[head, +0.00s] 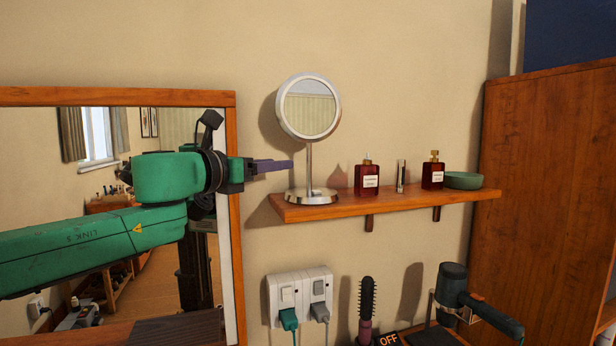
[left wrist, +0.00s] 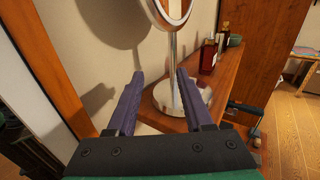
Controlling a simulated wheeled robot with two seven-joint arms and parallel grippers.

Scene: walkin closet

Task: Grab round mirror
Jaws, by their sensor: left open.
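The round mirror (head: 309,107) stands upright on its chrome stem and round base at the left end of a wooden wall shelf (head: 390,205). My left gripper (head: 290,165) comes in from the left at stem height, its purple fingers pointing at the stem. In the left wrist view, the open left gripper (left wrist: 158,85) has its fingers apart, with the mirror's stem (left wrist: 174,60) and base ahead, toward the right finger. Nothing is between the fingertips that I can tell as held. The mirror's upper part is cut off in the wrist view. My right gripper is not in view.
Two red bottles (head: 367,179) (head: 432,174), a slim tube (head: 401,176) and a green bowl (head: 463,180) stand right of the mirror on the shelf. A wood-framed wall mirror (head: 237,200) is at left. Sockets (head: 300,295), a brush (head: 367,300) and a hair dryer (head: 452,285) are below.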

